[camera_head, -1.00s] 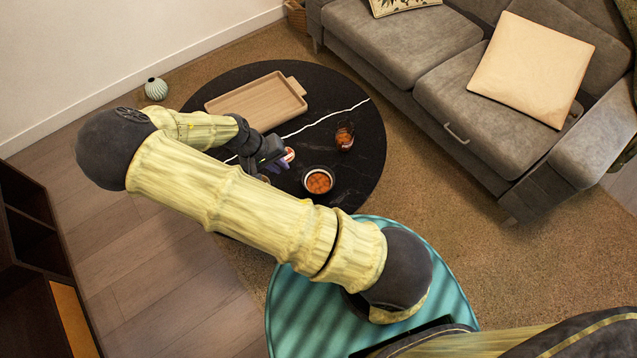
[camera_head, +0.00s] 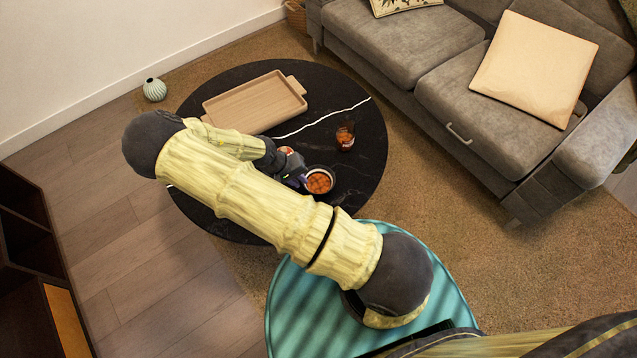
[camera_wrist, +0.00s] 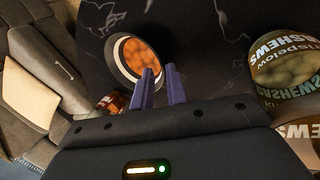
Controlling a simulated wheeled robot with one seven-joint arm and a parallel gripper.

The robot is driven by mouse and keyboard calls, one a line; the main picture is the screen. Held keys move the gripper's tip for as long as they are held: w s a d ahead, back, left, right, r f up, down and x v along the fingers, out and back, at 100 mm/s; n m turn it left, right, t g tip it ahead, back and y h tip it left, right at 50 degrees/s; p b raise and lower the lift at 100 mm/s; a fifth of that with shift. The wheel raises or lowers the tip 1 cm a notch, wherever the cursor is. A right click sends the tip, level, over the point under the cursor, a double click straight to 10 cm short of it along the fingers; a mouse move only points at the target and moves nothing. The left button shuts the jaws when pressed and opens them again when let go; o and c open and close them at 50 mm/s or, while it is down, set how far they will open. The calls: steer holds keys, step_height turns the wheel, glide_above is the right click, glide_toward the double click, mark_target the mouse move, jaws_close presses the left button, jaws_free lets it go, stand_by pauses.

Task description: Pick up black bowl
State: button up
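The black bowl (camera_head: 319,181) stands on the round black table. It has a pale rim and is filled with orange round pieces. In the wrist view the bowl (camera_wrist: 122,62) lies just beyond and left of the fingertips. My gripper (camera_wrist: 160,70) has two purple fingers with a narrow gap between them. The left fingertip overlaps the bowl's near right rim in the picture; I cannot tell whether it touches. Nothing shows between the fingers. In the head view my gripper (camera_head: 299,180) is beside the bowl's left side, partly hidden by my arm.
The round black table (camera_head: 355,205) also holds a wooden tray (camera_head: 255,103) and a glass jar (camera_head: 345,136) of orange pieces. A cashew can (camera_wrist: 285,65) stands close right of the fingers. A grey sofa (camera_head: 480,110) is behind the table.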

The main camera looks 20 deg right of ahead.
mark_target(306, 186)
steer(key=b+x, duration=0.1)
steer(key=x, duration=0.4)
steer(key=shift+s+d, duration=0.1)
steer(key=shift+s, duration=0.05)
steer(key=shift+c, duration=0.2)
stand_by(0.4)
jaws_close()
step_height(306, 186, up, 10)
steer(key=shift+p, duration=0.95)
